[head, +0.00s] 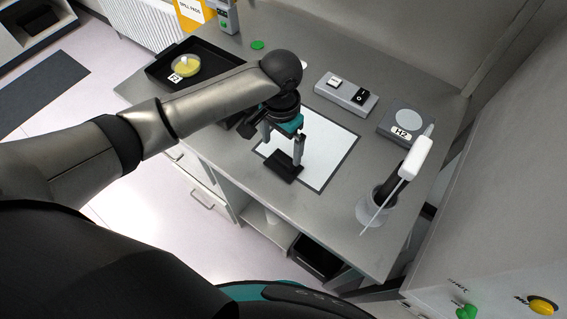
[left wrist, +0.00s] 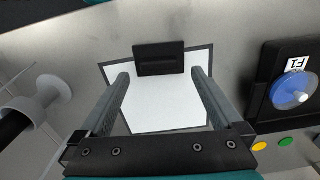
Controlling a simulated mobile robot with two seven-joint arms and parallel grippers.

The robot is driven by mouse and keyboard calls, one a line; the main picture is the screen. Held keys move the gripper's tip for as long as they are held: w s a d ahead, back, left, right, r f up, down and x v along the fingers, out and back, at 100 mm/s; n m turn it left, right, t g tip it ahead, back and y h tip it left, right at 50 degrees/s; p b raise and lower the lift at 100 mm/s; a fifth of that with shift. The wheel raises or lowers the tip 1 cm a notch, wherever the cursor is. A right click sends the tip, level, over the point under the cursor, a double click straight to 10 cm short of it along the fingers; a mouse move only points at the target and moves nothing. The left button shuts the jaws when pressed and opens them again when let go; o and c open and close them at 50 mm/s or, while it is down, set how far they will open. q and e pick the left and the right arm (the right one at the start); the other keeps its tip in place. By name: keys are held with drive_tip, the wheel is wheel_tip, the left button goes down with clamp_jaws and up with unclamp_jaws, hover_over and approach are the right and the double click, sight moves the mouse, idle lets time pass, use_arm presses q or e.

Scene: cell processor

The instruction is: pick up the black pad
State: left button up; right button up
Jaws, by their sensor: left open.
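The black pad (head: 284,168) is a small dark block with a raised ridge. It lies at the near edge of a white mat (head: 322,170) with a dark border. The pad also shows in the left wrist view (left wrist: 160,52), at the top edge of the mat (left wrist: 165,105). My left gripper (head: 283,152) points down over the pad, its fingers spread and empty. In the left wrist view the fingertips (left wrist: 160,73) stand on either side of the pad's width, apart from it. I cannot tell the exact height above it. My right gripper is not in view.
A black tray (head: 160,76) with a yellow dish (head: 186,65) stands at the back left. A grey switch box (head: 346,96) and a grey device labelled M2 (head: 405,122) stand behind the mat. A holder with a white-handled tool (head: 415,158) stands at the right.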

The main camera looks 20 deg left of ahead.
sight(283, 159)
use_arm(q)
drive_tip(key=shift+w+d+f+b, duration=0.1)
drive_tip(key=shift+f+b, duration=0.1)
drive_tip(key=shift+f, duration=1.35)
drive_tip(key=shift+w+d+f+b, duration=0.1)
drive_tip(key=shift+f+b, duration=0.1)
drive_tip(key=shift+f, duration=1.3)
drive_tip(key=c, duration=1.2)
